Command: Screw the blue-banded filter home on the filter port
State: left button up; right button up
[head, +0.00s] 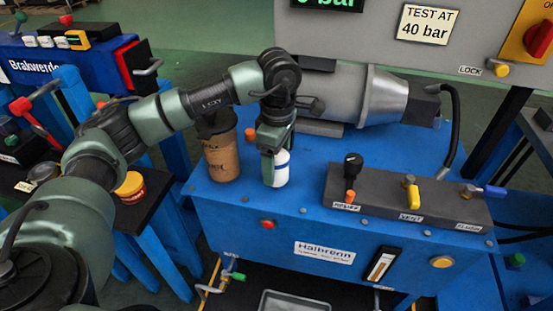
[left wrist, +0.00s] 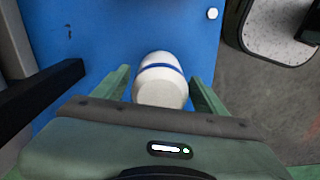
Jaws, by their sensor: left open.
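The blue-banded filter (head: 277,171) is a white cylinder with a blue band. It stands upright on the blue bench in the head view, below my left gripper (head: 272,147). In the left wrist view the filter (left wrist: 161,84) shows between the two green fingers of my left gripper (left wrist: 161,90), which are spread, with a gap visible on each side. The gripper hides the filter's upper part in the head view. The filter port cannot be made out; I cannot tell whether the filter sits on it. My right gripper is not in view.
A brown can (head: 222,157) with a dark top stands just left of the filter. A grey motor (head: 375,94) lies behind. A dark valve block (head: 400,200) with levers is to the right. A grey tray (head: 294,302) is below the bench front.

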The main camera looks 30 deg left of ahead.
pick_arm(q)
jog(key=n, duration=0.3)
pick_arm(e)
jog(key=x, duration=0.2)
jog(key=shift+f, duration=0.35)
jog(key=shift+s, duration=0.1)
pick_arm(q)
grip_shut()
jog(key=m, duration=0.3)
jog(key=shift+b, duration=0.3)
jog(key=shift+m, duration=0.8)
jog(key=shift+o, duration=0.8)
grip_release()
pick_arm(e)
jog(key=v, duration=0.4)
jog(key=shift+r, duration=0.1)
